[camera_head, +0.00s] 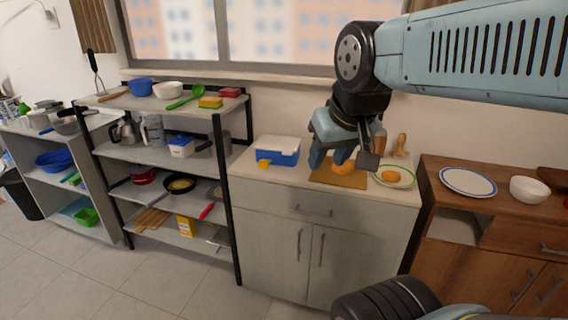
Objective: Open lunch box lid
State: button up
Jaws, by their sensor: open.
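A blue box with a white lid (278,150), which looks like the lunch box, stands on the left part of the white cabinet top. Its lid looks shut, and a yellow piece (263,162) shows at its front left. My gripper (342,160) is to the right of the box, apart from it. It is open, pointing down above a brown board (338,177). An orange item (344,167) on the board shows between the fingers; I cannot tell whether they touch it.
A green-rimmed plate (406,181) with an orange item lies right of the board. A shelf rack (228,200) with kitchenware stands to the left. A wooden cabinet (440,175) with a plate (467,181) and white bowl (529,189) is at right. Floor (170,280) in front is clear.

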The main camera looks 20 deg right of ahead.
aim_at(289, 146)
jog(key=z, duration=0.35)
jog(key=k, duration=0.15)
jog(key=z, duration=0.85)
jog(key=i, duration=0.5)
jog(key=u, duration=0.65)
